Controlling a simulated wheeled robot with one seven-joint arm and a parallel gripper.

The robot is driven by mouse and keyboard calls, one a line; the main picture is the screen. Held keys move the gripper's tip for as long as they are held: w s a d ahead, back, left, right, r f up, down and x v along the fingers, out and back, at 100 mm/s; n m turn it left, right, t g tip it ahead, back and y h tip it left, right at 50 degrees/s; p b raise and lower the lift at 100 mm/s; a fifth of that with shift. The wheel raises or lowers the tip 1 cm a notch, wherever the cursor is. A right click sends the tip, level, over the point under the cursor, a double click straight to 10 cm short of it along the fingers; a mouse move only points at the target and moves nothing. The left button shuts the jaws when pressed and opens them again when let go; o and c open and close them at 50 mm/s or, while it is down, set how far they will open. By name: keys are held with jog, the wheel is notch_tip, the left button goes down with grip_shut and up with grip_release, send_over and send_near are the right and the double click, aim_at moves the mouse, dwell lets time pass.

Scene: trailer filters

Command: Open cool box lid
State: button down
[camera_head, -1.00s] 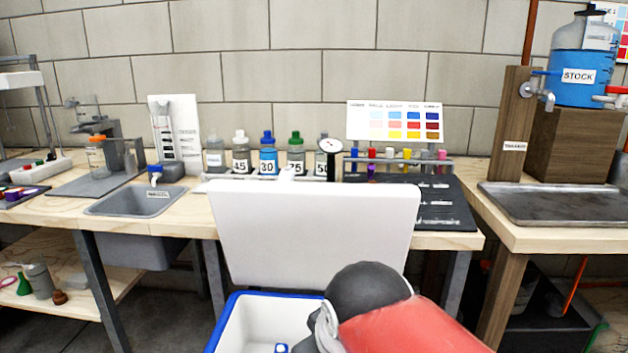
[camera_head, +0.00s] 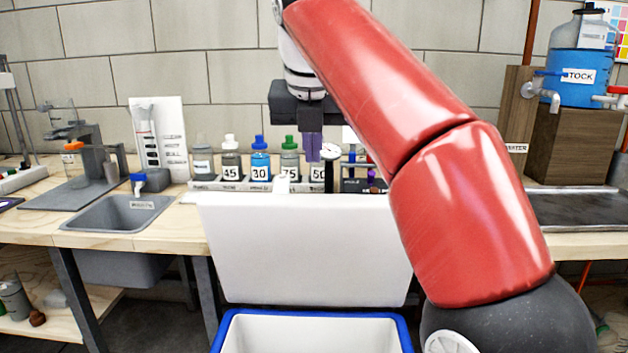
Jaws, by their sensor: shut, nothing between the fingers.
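The cool box (camera_head: 228,333) stands at the bottom centre, a white box with a blue rim. Its white lid (camera_head: 305,250) is raised, standing roughly upright at the back of the box, against the front of the bench. The box interior is partly visible and looks white; the frame's lower edge cuts it off. My gripper (camera_head: 312,155) is above the lid's top edge, pointing down with its purple fingers shut and empty. It appears apart from the lid, in front of the bottle row. My red arm hides part of the right side.
A rack of numbered bottles (camera_head: 259,160) stands on the bench behind the lid, with a dial gauge (camera_head: 329,152) at its right. A grey sink (camera_head: 118,213) is at left. A blue STOCK container (camera_head: 580,75) stands on a wooden block at right.

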jog(key=b+x, duration=0.1)
jog(key=x, duration=0.8)
jog(key=shift+w+f, duration=0.2)
jog(key=shift+f, duration=0.15)
